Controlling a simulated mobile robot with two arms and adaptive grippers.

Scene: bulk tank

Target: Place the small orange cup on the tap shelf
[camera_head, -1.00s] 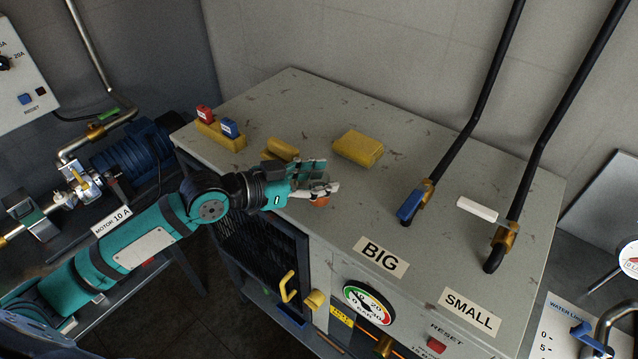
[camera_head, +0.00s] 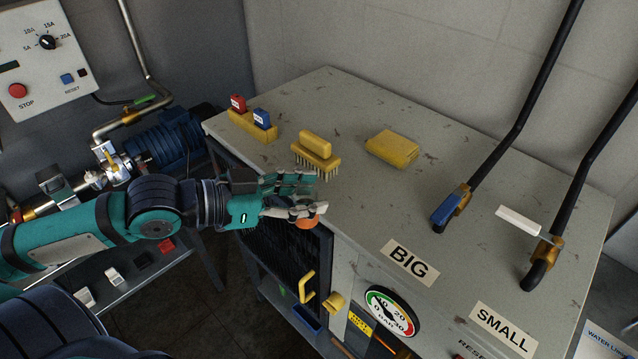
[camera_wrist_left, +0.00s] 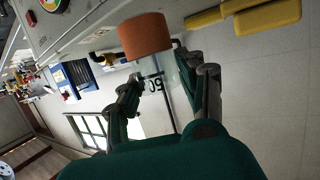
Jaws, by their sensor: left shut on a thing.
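My left gripper (camera_head: 300,197) is shut on the small orange cup (camera_head: 308,222) at the left front edge of the grey cabinet top. In the head view only a little orange shows below the fingers. In the left wrist view the cup (camera_wrist_left: 145,36) has a solid orange end and a clear part marked "50", between the two fingers. A yellow tap (camera_head: 334,303) and a yellow handle (camera_head: 306,288) are on the cabinet front below. I cannot tell which surface is the tap shelf. My right gripper is not in view.
On the cabinet top (camera_head: 350,220) are a brush (camera_head: 316,152), a yellow sponge (camera_head: 393,149) and a yellow holder (camera_head: 251,125) with red and blue blocks. Two black pipes with valves rise at right. A pressure gauge (camera_head: 391,312) is on the front. The middle of the top is clear.

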